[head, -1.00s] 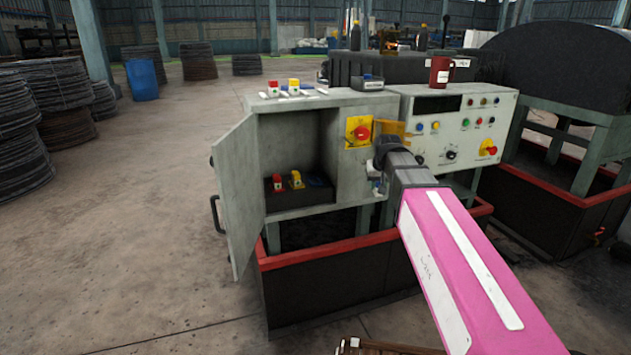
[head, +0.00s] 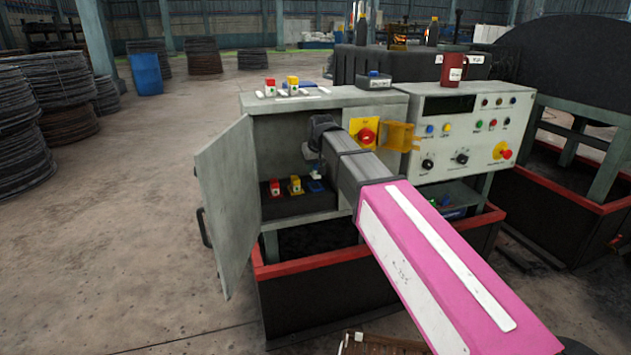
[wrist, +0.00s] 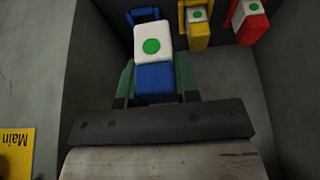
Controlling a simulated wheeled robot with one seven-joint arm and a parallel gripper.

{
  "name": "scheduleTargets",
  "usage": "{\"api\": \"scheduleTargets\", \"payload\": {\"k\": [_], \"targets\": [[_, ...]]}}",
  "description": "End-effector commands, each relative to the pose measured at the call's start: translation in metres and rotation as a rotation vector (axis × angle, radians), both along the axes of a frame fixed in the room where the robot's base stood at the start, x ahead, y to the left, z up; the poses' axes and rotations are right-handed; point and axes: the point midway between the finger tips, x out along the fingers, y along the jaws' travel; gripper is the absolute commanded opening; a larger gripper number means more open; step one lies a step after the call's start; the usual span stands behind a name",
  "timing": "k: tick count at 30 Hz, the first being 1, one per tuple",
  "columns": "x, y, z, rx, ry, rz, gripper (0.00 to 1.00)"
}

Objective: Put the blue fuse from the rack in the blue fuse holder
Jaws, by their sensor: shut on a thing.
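My gripper (wrist: 156,82) is shut on the blue fuse (wrist: 152,43), which has a blue body and a white face with a green dot. In the head view my gripper (head: 315,160) is inside the open cabinet, above the blue fuse holder (head: 316,186). A blue loop of the holder (wrist: 142,14) shows just beyond the fuse in the wrist view. The fuse looks close to the holder; I cannot tell whether they touch. My wrist partly hides the fuse in the head view. The rack (head: 308,93) on the cabinet top holds a red and a yellow fuse.
A red fuse (head: 274,187) and a yellow fuse (head: 295,184) stand in the cabinet beside the blue holder. The open door (head: 228,200) is at left. The yellow-plated main switch (head: 364,134) and a yellow bracket (head: 399,136) are close to my arm.

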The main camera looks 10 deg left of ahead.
Motion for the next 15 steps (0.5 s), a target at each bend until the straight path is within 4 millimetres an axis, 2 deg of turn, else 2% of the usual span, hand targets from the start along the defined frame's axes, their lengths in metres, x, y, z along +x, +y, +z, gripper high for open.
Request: {"api": "scheduleTargets", "payload": {"k": [1, 9, 15], "targets": [[0.015, 0.005, -0.007, -0.001, 0.002, -0.001, 0.01], [0.064, 0.016, -0.038, 0.0, 0.001, -0.002, 0.01], [0.08, 0.02, -0.049, 0.0, 0.001, -0.001, 0.01]]}}
